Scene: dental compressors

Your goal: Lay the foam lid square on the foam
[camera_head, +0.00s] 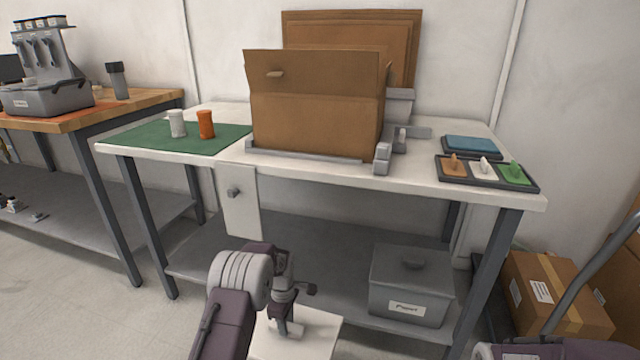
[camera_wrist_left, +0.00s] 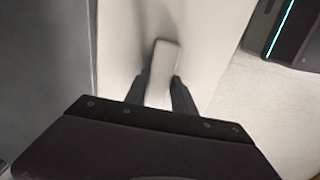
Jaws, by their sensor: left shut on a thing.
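My left gripper (camera_head: 289,322) is low in front of the table. It is shut on the pale grip block of a flat white panel (camera_head: 318,335), which appears to be the foam lid. In the left wrist view the two dark fingers (camera_wrist_left: 160,88) close on the block, and the white panel (camera_wrist_left: 205,35) spreads behind it. The panel is off the table and partly cut by the lower edge of the head view. A tall open brown carton (camera_head: 315,115) stands on the table; its front wall hides its inside, and I see no foam. My right gripper is not in view.
Grey rails and a clamp-like block (camera_head: 382,158) border the carton's base. A green mat (camera_head: 160,140) holds a white and an orange container. A dark tray (camera_head: 487,172) sits at right. A white panel with a knob (camera_head: 240,205) hangs at the table's front edge. A grey bin (camera_head: 410,285) stands below.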

